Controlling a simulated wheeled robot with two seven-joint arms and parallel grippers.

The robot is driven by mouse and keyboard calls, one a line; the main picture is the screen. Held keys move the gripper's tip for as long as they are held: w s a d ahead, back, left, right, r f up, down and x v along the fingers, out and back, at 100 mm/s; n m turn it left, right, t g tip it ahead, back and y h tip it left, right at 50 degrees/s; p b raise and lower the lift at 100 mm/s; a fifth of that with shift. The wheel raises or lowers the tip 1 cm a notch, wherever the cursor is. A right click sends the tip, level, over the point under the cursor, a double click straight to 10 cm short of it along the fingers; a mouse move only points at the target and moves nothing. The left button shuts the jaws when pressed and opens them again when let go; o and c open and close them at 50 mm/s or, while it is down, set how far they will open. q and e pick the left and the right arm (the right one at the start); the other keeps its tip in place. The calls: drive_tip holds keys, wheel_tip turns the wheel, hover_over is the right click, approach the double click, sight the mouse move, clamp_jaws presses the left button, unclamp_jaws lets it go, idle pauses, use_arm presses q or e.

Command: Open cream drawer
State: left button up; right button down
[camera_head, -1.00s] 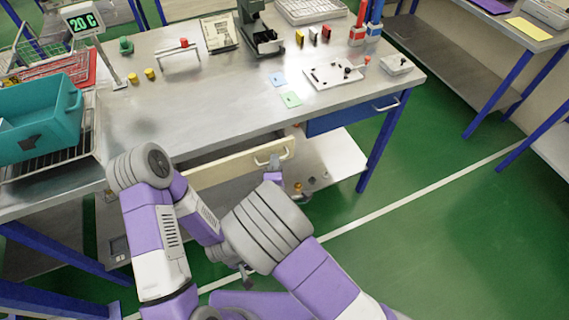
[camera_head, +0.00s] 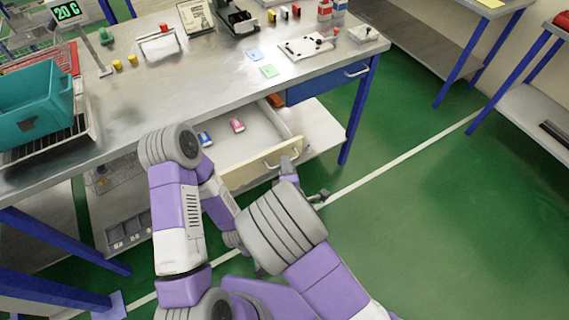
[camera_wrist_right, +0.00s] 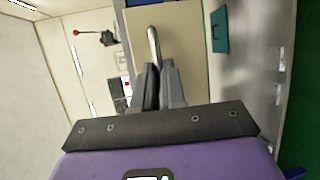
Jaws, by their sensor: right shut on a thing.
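The cream drawer (camera_head: 262,170) hangs under the workbench and stands pulled out, with its inside showing in the head view. Its metal bar handle (camera_head: 280,160) is on the front panel. My right gripper (camera_head: 289,168) is at this handle, partly hidden by its own wrist. In the right wrist view the gripper (camera_wrist_right: 158,75) is shut on the handle (camera_wrist_right: 154,45), with the cream front panel (camera_wrist_right: 182,45) just beyond. A blue item (camera_head: 205,138) and a pink item (camera_head: 237,125) lie in the drawer.
A closed blue drawer (camera_head: 318,85) is to the right of the cream one. The workbench top (camera_head: 200,85) is above, with a teal bin (camera_head: 35,103) at its left. A lower shelf (camera_head: 318,132) lies below. Green floor (camera_head: 440,210) is free at the right.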

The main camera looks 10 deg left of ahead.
drive_tip(key=shift+a, duration=0.1)
drive_tip(key=c, duration=1.2)
unclamp_jaws()
drive_tip(key=shift+s, duration=0.1)
drive_tip(key=p+v, duration=0.1)
drive_tip(key=v, duration=0.6)
drive_tip(key=shift+s+r, duration=0.1)
drive_tip(key=shift+s, duration=0.1)
drive_tip(key=shift+d, duration=0.2)
